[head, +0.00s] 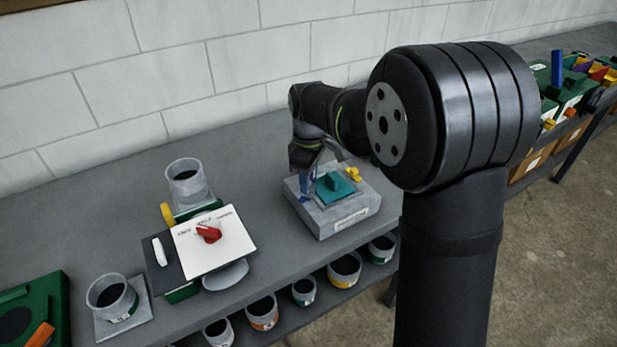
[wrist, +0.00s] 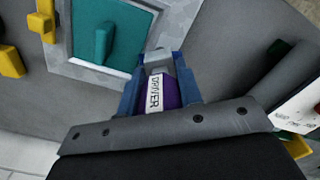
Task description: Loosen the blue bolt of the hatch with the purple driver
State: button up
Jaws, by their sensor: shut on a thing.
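The hatch is a teal panel with a raised handle (head: 334,186) on a grey block (head: 345,215) with a label on its front; it also shows in the wrist view (wrist: 103,42). My gripper (head: 306,192) is low over the block's left part, beside the teal panel. In the wrist view its blue fingers (wrist: 157,80) are shut on the purple driver (wrist: 168,97), which has a white "DRIVER" label. A grey piece shows at the driver's far end. I cannot make out the blue bolt, nor whether the driver touches it.
Yellow pieces (head: 353,174) stand at the block's back right. A white panel with a red knob (head: 213,252) and grey cups (head: 112,296) stand to the left. More cups (head: 345,268) sit on a shelf below. The bench (head: 270,205) between panel and block is clear.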

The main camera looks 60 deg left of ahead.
jog(key=n, duration=0.3)
jog(key=shift+a, duration=0.1)
jog(key=n, duration=0.3)
jog(key=shift+n, duration=0.3)
dwell(0.3)
